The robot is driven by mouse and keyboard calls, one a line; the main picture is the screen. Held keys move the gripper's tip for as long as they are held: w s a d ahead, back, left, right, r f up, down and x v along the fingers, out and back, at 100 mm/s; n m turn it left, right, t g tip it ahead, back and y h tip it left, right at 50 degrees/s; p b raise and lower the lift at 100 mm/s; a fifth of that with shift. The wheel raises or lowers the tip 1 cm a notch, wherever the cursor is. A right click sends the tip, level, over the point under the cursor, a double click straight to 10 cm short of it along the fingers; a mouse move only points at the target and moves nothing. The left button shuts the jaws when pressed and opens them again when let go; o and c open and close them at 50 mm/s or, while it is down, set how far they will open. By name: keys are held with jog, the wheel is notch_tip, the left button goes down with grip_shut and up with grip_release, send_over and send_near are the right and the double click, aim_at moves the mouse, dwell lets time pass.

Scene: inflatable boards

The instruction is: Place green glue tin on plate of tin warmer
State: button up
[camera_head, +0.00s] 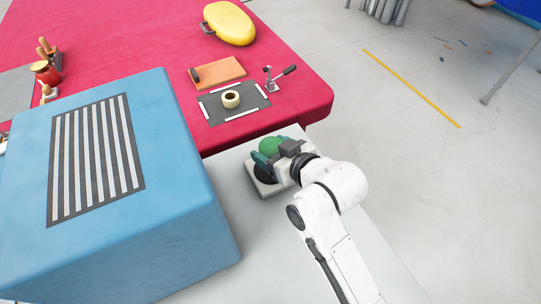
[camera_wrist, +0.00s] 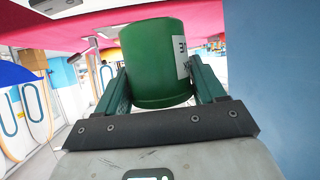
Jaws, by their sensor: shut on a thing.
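The green glue tin (camera_head: 271,146) is between the fingers of my gripper (camera_head: 264,159) in the head view. In the wrist view the tin (camera_wrist: 153,62) fills the space between both fingers, and a white label with dark print shows on its right side. My gripper is shut on it. The tin warmer (camera_head: 252,178) is a pale box with a dark round plate (camera_head: 265,174) on top, on the light grey table. The tin is over or close to the plate. My gripper hides much of the plate, so I cannot tell whether the tin touches it.
A large blue inflatable block (camera_head: 190,200) with a striped panel stands left of the warmer. A red inflatable board (camera_head: 130,50) behind carries a tape roll (camera_head: 231,99), an orange-brown board (camera_head: 218,72), a yellow object (camera_head: 230,22) and a metal clamp (camera_head: 278,80). The grey table is clear in front.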

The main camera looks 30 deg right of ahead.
jog(key=shift+w+d+f, duration=0.15)
jog(key=shift+w+f, duration=0.6)
jog(key=shift+f, duration=1.65)
jog(key=shift+f, duration=0.2)
jog(key=o, duration=1.4)
jog(key=shift+r+p, duration=0.2)
jog(key=shift+p, duration=0.1)
jog(key=v, duration=1.2)
jog(key=shift+b, duration=0.4)
